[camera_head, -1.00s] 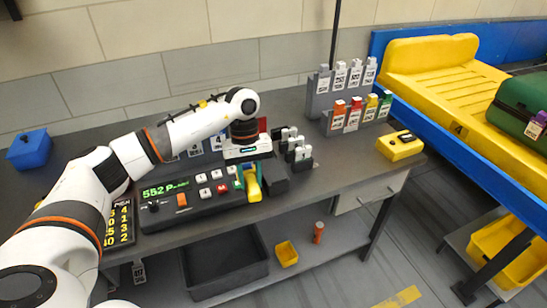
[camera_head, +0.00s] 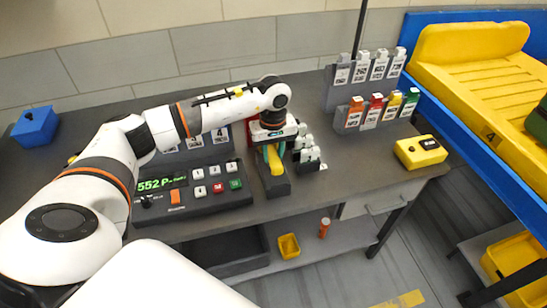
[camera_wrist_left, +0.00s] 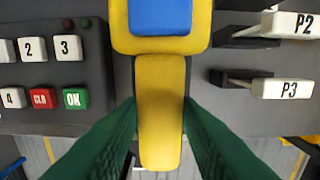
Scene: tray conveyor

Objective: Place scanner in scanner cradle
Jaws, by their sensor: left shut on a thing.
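The yellow scanner (camera_head: 276,163) is in my left gripper (camera_head: 272,156), whose green fingers are shut on its handle. In the left wrist view, the scanner (camera_wrist_left: 160,95) shows a blue patch on its head and lies between the fingers (camera_wrist_left: 160,122). The dark scanner cradle (camera_head: 278,189) is a block on the table right of the keypad console. The scanner is over the cradle in the head view; whether it touches the cradle is hard to tell. My right gripper is not in view.
The keypad console (camera_head: 195,200) with a green display is close left of the scanner. Levers with labels, including P3 (camera_wrist_left: 285,88), stand close right. A yellow box (camera_head: 420,152) sits near the table's right edge. The conveyor (camera_head: 470,90) is beyond it.

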